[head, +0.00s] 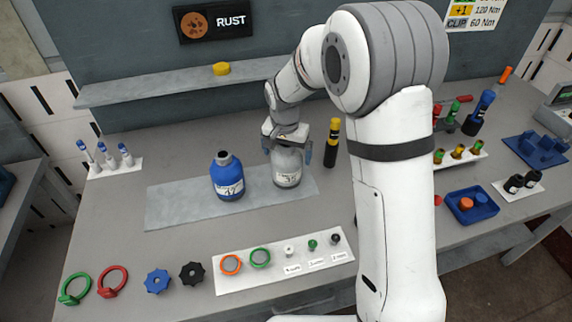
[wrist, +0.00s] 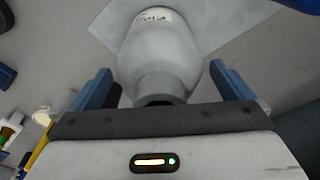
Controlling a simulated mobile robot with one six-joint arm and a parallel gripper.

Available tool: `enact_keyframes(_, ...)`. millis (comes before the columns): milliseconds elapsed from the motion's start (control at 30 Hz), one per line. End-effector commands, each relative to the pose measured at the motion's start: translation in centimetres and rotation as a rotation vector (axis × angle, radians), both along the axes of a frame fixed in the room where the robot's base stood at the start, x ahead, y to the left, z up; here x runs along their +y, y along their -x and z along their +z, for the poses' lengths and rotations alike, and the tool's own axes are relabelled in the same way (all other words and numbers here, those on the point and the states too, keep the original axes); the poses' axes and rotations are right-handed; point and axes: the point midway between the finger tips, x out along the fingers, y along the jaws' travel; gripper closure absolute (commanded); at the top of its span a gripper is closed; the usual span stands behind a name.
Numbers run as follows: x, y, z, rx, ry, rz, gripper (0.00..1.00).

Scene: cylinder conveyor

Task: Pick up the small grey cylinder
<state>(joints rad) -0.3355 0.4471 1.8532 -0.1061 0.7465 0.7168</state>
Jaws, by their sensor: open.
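The small grey cylinder (head: 287,167) stands upright on the grey mat in the head view, with a white label on its front. Its top is partly hidden by my gripper (head: 289,150), which is above and around it. In the wrist view the grey cylinder (wrist: 157,60) lies between the two blue fingers of my gripper (wrist: 166,88). The fingers are open, with a gap showing on each side of its neck. The cylinder still rests on the mat.
A blue cylinder (head: 227,178) stands close on the left on the mat (head: 170,207). A black and yellow tool (head: 332,143) stands to the right. A white tray (head: 225,284) with rings and small knobs lies in front. A shelf (head: 130,93) runs behind.

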Motion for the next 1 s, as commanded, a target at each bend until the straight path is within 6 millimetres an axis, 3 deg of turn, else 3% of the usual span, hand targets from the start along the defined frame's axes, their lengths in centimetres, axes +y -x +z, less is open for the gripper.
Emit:
enact_keyframes(67, -0.02, 0.00, 0.00, 0.000, 0.000, 0.000, 0.00)
enact_keyframes(1000, -0.12, -0.02, 0.06, 0.000, 0.001, -0.002, 0.77)
